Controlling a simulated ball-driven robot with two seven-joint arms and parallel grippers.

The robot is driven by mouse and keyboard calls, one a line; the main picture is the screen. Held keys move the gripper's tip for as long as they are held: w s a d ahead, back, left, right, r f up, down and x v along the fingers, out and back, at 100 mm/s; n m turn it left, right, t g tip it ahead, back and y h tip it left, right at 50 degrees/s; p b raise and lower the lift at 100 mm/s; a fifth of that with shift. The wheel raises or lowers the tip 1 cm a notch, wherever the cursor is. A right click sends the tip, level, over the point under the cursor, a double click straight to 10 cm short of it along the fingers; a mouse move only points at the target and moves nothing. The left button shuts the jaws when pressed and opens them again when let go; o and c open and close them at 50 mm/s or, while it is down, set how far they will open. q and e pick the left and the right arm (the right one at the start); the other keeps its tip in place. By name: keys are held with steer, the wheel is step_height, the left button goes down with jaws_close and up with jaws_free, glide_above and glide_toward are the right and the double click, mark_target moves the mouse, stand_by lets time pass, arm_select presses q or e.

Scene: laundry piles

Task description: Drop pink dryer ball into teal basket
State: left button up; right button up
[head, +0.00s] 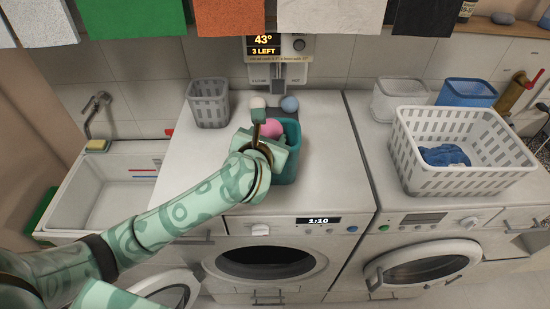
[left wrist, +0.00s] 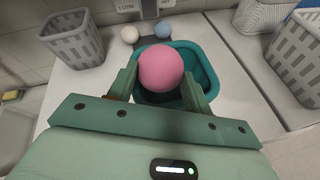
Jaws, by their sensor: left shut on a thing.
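The pink dryer ball (left wrist: 161,68) is between the two fingers of my left gripper (left wrist: 162,84), which is shut on it. In the head view the ball (head: 270,127) shows just past the gripper (head: 266,133), partly hidden. The teal basket (head: 291,166) stands on the left machine's top. In the left wrist view the basket (left wrist: 207,70) lies behind and around the ball, so the ball appears over its opening. How high the ball is above the rim I cannot tell. My right gripper is not in view.
A white ball (head: 257,103) and a blue ball (head: 289,104) lie behind the teal basket. A grey basket (head: 209,103) stands to the left. A large white basket (head: 455,180) with blue cloth (head: 443,155) stands on the right machine. A sink (head: 105,190) is at left.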

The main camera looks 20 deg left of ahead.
arm_select(q)
steer(key=shift+s+r, duration=0.2)
steer(key=shift+s, duration=0.05)
steer(key=o, duration=0.8)
steer(key=shift+o, duration=1.1)
steer(key=shift+w+f, duration=0.15)
steer(key=shift+w, duration=0.1)
steer(key=p+v, duration=0.2)
steer(key=v, duration=1.4)
steer(key=shift+p, duration=0.35)
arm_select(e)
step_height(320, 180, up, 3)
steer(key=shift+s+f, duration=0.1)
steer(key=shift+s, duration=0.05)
arm_select(q)
steer(key=shift+s, duration=0.15)
